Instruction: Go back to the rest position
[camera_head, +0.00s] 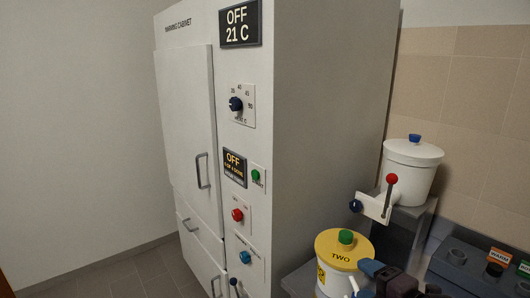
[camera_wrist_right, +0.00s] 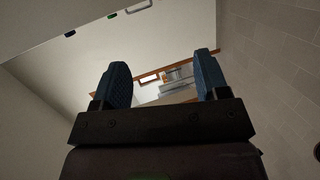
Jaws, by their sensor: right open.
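My right gripper (camera_head: 364,281) shows at the bottom right of the head view, beside the yellow-lidded pot marked TWO (camera_head: 343,252). In the right wrist view my right gripper (camera_wrist_right: 160,76) has its two blue fingers wide apart with nothing between them. It points towards open room, with a blurred wooden-edged structure far beyond. The gripper overlaps the pot's lower right side in the head view; I cannot tell whether they touch. My left gripper is in neither view.
A tall white warming cabinet (camera_head: 325,100) with dials and buttons fills the middle; its doors look shut. A white lidded vessel (camera_head: 412,170) with a red-knobbed tap stands on a grey stand at right. Floor (camera_head: 125,285) shows at lower left.

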